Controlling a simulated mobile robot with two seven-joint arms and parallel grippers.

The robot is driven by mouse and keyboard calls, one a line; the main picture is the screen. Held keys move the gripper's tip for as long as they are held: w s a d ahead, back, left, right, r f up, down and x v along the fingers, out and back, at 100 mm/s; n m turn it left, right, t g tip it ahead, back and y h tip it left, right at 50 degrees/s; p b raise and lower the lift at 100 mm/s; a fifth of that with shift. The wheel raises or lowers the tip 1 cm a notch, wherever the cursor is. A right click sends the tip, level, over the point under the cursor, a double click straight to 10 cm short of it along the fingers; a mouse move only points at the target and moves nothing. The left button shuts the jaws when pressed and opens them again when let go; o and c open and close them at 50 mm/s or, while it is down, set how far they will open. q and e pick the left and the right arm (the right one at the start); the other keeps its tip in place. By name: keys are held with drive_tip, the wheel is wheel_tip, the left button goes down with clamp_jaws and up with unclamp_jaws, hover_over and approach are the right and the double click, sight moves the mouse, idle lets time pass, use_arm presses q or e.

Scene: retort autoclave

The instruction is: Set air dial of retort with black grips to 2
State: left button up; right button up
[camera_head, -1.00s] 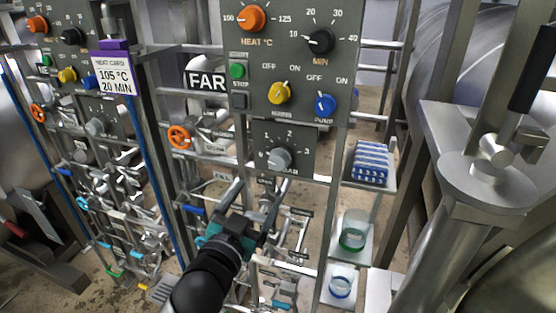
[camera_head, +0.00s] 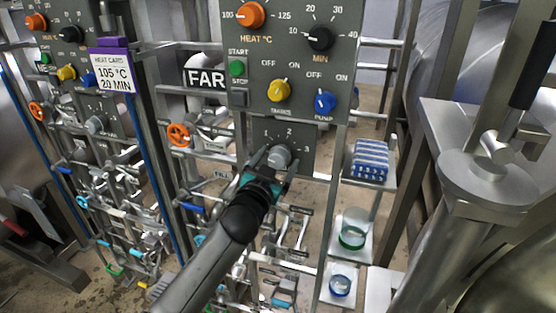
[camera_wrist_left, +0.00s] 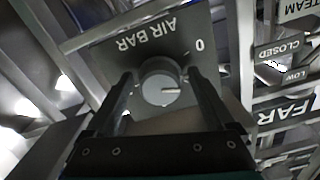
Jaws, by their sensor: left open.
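The grey air dial (camera_head: 279,156) sits on the small lower panel (camera_head: 310,135) of the right-hand control column, with 1, 2 and 3 visible around it in the head view. My left gripper (camera_head: 275,167) is open at the dial, its fingers on either side of the knob. In the left wrist view the knob (camera_wrist_left: 160,88) lies between the open fingers (camera_wrist_left: 163,100), but contact cannot be told. Its pale pointer mark points right there, below the printed 0, with the AIR BAR lettering upside down. A black grip (camera_head: 531,65) shows at the far right. My right gripper is not in view.
Above the dial are a yellow knob (camera_head: 280,90), a blue knob (camera_head: 325,102), a black knob (camera_head: 320,39) and an orange knob (camera_head: 250,14). A similar air dial (camera_head: 97,125) is on the left column. Pipes and valves crowd the space below.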

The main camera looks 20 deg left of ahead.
use_arm(q)
drive_tip(key=shift+w, duration=0.25)
drive_tip(key=c, duration=1.4)
